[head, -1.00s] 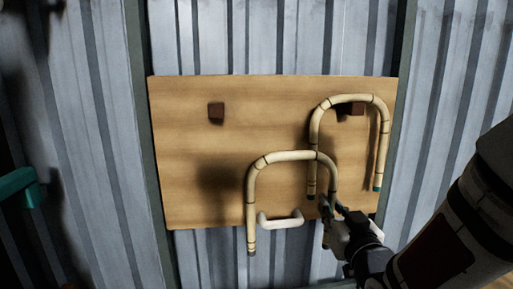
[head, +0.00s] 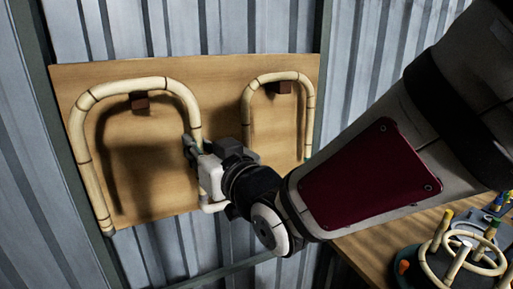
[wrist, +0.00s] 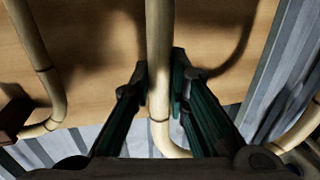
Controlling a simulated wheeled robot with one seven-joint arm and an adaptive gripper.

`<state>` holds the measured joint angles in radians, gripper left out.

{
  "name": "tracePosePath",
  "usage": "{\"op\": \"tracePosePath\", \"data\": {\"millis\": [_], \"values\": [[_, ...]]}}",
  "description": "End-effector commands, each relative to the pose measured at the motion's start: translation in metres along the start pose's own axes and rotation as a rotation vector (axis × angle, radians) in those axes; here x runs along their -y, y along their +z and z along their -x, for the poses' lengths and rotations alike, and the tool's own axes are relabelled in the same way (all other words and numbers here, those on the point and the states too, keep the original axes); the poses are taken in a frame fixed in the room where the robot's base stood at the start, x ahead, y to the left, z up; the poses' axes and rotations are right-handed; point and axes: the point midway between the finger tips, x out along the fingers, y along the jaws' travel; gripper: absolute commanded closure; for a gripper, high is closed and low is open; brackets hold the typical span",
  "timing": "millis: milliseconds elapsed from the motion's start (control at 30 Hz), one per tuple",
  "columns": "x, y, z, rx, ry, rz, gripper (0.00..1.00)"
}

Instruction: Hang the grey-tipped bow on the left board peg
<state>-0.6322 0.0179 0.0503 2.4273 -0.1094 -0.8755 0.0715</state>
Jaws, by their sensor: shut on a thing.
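My gripper (head: 192,150) is shut on the right leg of a large pale rattan bow (head: 85,172), held upright before the board (head: 225,120). The bow's left end looks dark grey. Its arch passes just above the brown left peg (head: 139,101); I cannot tell whether it touches the peg. Its shadow falls on the board. In the wrist view the held leg (wrist: 158,55) runs between both fingers.
A second, green-tipped bow (head: 246,115) hangs around the right peg (head: 281,88). A wooden table (head: 365,240) with rattan rings (head: 462,262) stands lower right.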

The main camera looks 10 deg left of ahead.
Motion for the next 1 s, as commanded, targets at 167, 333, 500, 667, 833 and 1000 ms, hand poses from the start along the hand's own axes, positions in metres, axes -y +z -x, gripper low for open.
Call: {"op": "tracePosePath", "data": {"millis": [167,333,500,667,833,1000], "values": [[-0.003,0.002,-0.012,0.0,0.0,0.0,1.0],[-0.005,0.002,-0.022,-0.001,0.0,0.0,1.0],[-0.008,0.003,-0.033,-0.001,0.0,0.0,1.0],[-0.01,0.004,-0.043,-0.001,0.0,0.0,1.0],[-0.012,0.005,-0.053,-0.001,0.0,0.0,1.0],[-0.014,0.005,-0.064,-0.001,0.0,0.0,1.0]]}}
